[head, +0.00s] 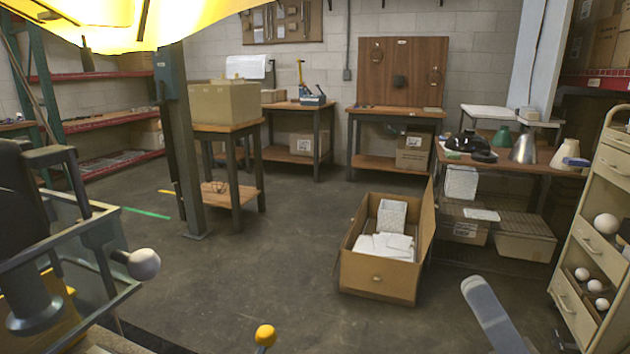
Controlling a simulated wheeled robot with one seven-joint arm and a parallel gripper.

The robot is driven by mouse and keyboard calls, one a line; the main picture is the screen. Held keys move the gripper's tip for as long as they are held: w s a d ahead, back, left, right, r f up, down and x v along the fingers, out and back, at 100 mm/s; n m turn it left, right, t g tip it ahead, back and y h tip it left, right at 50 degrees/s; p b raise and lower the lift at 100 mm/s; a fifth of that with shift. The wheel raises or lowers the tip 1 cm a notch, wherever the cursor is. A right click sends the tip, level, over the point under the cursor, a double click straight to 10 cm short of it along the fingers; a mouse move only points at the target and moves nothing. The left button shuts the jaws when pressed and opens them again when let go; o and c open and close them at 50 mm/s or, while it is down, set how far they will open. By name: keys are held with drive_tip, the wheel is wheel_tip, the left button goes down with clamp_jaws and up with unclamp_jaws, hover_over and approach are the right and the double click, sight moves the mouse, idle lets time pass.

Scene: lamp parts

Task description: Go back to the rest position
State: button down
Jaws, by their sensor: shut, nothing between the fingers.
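I cannot make out my gripper in the head view. A grey, round-ended bar (493,316) rises from the bottom edge right of centre. I cannot tell what it belongs to, and its lower end is cut off. No lamp part is seen held.
An open cardboard box (378,278) with white pieces stands on the floor. A dark machine (30,250) with a white ball knob (143,264) fills the left foreground. A beige drawer cabinet (600,230) stands at the right. The middle floor (260,260) is clear.

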drive_tip(key=s+d+f+m+t+h, duration=0.35)
drive_tip(key=f+m+h, duration=0.6)
drive_tip(key=m, duration=0.85)
drive_tip(key=s+d+f+m+t+h, duration=0.25)
drive_tip(key=s+f+m+h, duration=0.35)
drive_tip(key=m+h, duration=0.95)
drive_tip(key=s+a+f+m+g+y, duration=0.25)
drive_tip(key=s+f+m+g, duration=0.55)
drive_tip(key=s+f, duration=0.75)
wheel_tip(320, 180, up, 24)
drive_tip(key=n+p, duration=0.1)
drive_tip(key=p, duration=2.1)
drive_tip(key=shift+f+g+y, duration=0.15)
drive_tip(key=shift+g+y, duration=0.15)
drive_tip(key=shift+y, duration=0.15)
drive_tip(key=shift+d, duration=0.1)
